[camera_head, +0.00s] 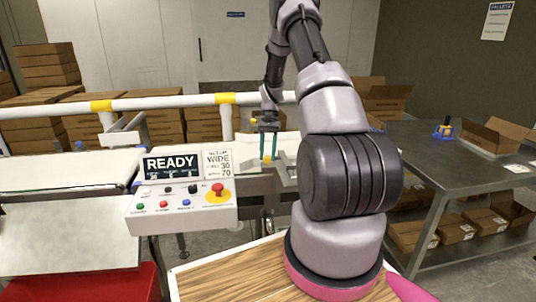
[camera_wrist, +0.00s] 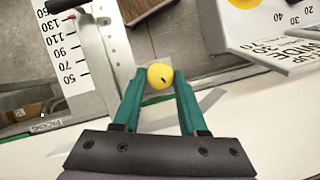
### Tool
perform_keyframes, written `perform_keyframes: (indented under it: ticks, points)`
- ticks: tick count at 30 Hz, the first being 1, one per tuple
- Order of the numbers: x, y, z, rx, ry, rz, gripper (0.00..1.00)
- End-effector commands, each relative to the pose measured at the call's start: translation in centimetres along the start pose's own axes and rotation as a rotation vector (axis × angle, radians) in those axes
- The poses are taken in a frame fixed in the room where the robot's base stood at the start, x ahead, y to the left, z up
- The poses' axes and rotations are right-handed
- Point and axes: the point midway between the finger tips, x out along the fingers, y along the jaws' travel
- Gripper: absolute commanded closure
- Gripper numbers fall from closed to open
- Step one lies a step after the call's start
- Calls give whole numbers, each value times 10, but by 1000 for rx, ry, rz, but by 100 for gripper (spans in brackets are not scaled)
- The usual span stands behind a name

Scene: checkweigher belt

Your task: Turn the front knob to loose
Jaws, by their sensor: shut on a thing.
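A round yellow knob (camera_wrist: 160,76) with a small dark mark on its top sits between the teal fingertips of my gripper (camera_wrist: 158,82) in the wrist view. The fingers are closed on it from both sides. In the head view my gripper (camera_head: 268,146) points down at the guide rail beside the belt, with the yellow knob (camera_head: 266,159) at its fingertips. A white scale (camera_wrist: 68,45) with printed numbers from 50 to 130 lies left of the knob in the wrist view. The frames do not show whether the knob is tight or loose.
A control panel (camera_head: 180,212) with coloured buttons, a red stop button (camera_head: 217,189) and a READY screen (camera_head: 171,165) stands left of my gripper. A setup sign (camera_head: 218,164) reads WIDE, with 30 and 70. A steel table (camera_head: 425,160) stands at the right. A white rail (camera_head: 165,102) runs behind.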

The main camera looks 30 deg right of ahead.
Motion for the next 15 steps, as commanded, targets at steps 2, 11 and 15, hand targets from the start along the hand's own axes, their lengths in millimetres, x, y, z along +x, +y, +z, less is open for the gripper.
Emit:
perform_keyframes:
  ticks: [2, 11, 15]
  points:
    - [0, 0, 0, -31, 1, 13, 100]
    - [0, -1, 0, -92, 1, 39, 100]
    - [0, -1, 0, -98, 1, 41, 100]
